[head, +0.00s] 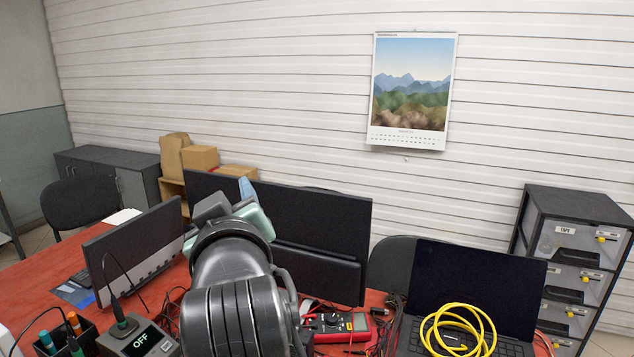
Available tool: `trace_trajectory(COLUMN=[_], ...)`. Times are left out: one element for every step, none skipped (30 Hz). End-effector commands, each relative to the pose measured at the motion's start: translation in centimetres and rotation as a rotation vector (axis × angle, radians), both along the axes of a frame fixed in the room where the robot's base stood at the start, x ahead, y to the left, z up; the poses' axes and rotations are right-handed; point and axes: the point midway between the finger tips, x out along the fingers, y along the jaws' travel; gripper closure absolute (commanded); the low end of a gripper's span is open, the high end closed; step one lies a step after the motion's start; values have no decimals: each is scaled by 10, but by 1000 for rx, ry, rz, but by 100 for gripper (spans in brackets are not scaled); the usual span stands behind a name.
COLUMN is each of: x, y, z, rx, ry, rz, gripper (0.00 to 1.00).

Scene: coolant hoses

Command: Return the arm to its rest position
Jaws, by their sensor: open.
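My arm rises from the bottom middle of the head view, reaching away over the red desk (30,290). My gripper (238,200) is at its far end, in front of the dark monitors, seen from behind. Its jaws are open, and I see nothing held between them. The fingertips are partly hidden by the gripper's own body. A yellow coiled hose or cable (458,330) lies on the open laptop (478,285) at the right, well apart from my gripper.
Dark monitors (330,225) stand behind my arm, another monitor (135,245) to its left. A soldering station (140,342) reading OFF and a red multimeter (335,325) flank the arm. A drawer cabinet (575,250) stands at right.

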Motion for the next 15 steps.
trace_trajectory(x=[-13,-20,-32,-41,-51,-65,-77,-88,-103,-114,-125,-138,-147,-155,-164], y=[-11,-19,-28,-36,-43,-54,-61,-68,-76,-83,-88,-95,-99,-103,-107], z=[28,44,64,78,92,110,122,133,147,156,164,174,179,185,190], rx=[70,111,163,201,237,284,317,349,387,413,436,464,480,496,511], ry=[-84,-132,-195,-243,-291,-354,-400,-445,-502,-542,-579,-623,-654,-680,-709], rz=[-22,-35,-49,-60,-67,-77,-83,-87,-92,-94,-95,-96,-98,-97,-96], gripper=[45,45,45,45,45,45,45,45,45,45,45,45,45,45,45])
